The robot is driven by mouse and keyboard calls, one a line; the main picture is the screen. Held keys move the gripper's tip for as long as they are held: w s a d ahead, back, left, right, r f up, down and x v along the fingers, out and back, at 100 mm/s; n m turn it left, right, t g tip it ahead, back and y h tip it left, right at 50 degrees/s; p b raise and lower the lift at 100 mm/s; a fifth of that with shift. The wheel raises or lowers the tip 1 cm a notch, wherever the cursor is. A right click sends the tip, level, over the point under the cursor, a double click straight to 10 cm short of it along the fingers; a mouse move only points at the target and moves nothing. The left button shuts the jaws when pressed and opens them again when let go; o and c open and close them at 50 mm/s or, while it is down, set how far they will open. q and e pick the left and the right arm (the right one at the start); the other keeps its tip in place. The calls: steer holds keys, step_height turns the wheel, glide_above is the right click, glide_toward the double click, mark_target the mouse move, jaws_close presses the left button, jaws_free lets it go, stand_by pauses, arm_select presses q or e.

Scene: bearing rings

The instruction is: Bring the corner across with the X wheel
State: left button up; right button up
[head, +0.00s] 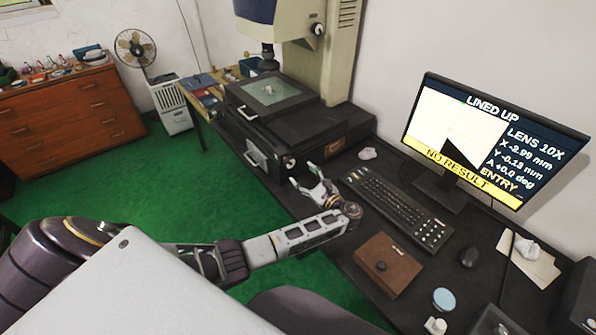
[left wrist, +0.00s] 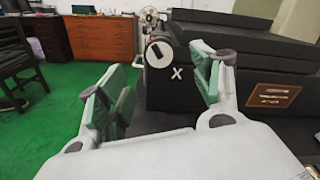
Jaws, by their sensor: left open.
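The X wheel (left wrist: 160,52) is a dark knob with a pale face, above a white X on the machine's dark end; it also shows in the head view (head: 289,163). My left gripper (head: 308,179) is open beside the wheel. In the left wrist view its green-padded fingers (left wrist: 160,92) stand apart, with the wheel seen beyond the gap; no contact shows. A small pale part (head: 268,90) sits on the glass stage (head: 290,91). The monitor (head: 490,140) shows a black corner (head: 462,153) on a pale field, "LINED UP", X -2.99 mm, Y -0.13 mm, A +0.0 deg and "NO RESULT".
A second front handle (head: 256,155) sits left of the wheel. Green floor (head: 170,185) is open at left.

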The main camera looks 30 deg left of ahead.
arm_select(q)
steer(key=shift+v, duration=1.3)
